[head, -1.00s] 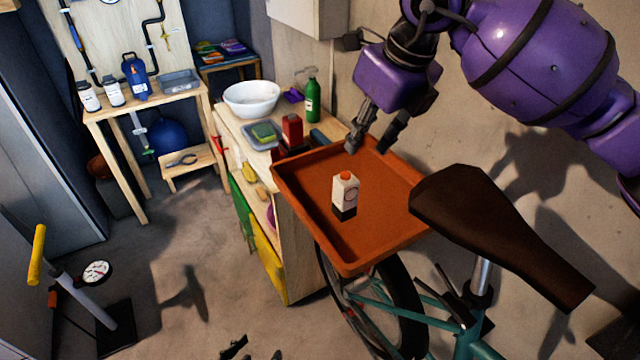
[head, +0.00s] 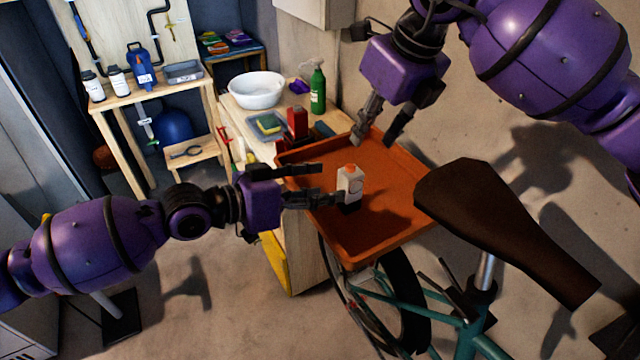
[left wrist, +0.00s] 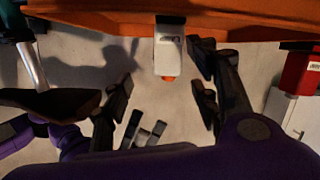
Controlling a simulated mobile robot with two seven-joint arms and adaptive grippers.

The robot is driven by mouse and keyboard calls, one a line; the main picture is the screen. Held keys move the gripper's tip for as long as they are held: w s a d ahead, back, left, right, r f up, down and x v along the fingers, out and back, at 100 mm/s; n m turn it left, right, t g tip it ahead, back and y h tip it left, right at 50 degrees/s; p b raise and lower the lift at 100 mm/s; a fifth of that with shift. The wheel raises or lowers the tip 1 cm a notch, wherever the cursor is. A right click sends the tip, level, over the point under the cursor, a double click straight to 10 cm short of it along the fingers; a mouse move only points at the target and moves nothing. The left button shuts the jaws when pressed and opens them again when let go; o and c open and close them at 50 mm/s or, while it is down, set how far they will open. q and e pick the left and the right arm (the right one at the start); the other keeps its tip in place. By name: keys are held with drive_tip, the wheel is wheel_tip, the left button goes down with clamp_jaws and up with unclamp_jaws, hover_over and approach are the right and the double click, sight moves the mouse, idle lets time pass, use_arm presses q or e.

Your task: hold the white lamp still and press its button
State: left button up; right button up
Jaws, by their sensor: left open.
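The white lamp (head: 350,181) has an orange button on top and a dark base. It stands upright in the orange tray (head: 385,232). In the left wrist view the lamp (left wrist: 170,45) appears upside down, between the lines of the finger pads. My left gripper (head: 326,183) is open and reaches in from the left over the tray's rim, its fingertips just left of the lamp. I cannot tell whether a finger touches it. My right gripper (head: 375,139) hangs above the tray's back edge, beyond the lamp, with its fingers apart and empty.
The tray sits over the wheel of a teal bicycle, with a brown saddle (head: 500,222) to its right. Behind stands a bench with a white bowl (head: 256,90), a green spray bottle (head: 318,90) and a red container (head: 298,122). The tray around the lamp is clear.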

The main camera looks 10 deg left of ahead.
sight(342, 184)
use_arm(q)
drive_tip(key=w+m+y, duration=0.1)
drive_tip(key=m, duration=0.1)
drive_tip(key=shift+w+f+m+g, duration=0.15)
drive_tip(key=shift+w+m+g, duration=0.05)
drive_tip(key=shift+m+g, duration=0.2)
drive_tip(key=x, duration=0.7)
drive_tip(key=shift+w+d+f, duration=0.15)
drive_tip(key=shift+d, duration=0.05)
drive_tip(key=c, duration=1.3)
drive_tip(key=shift+c, duration=0.2)
use_arm(e)
clamp_jaws()
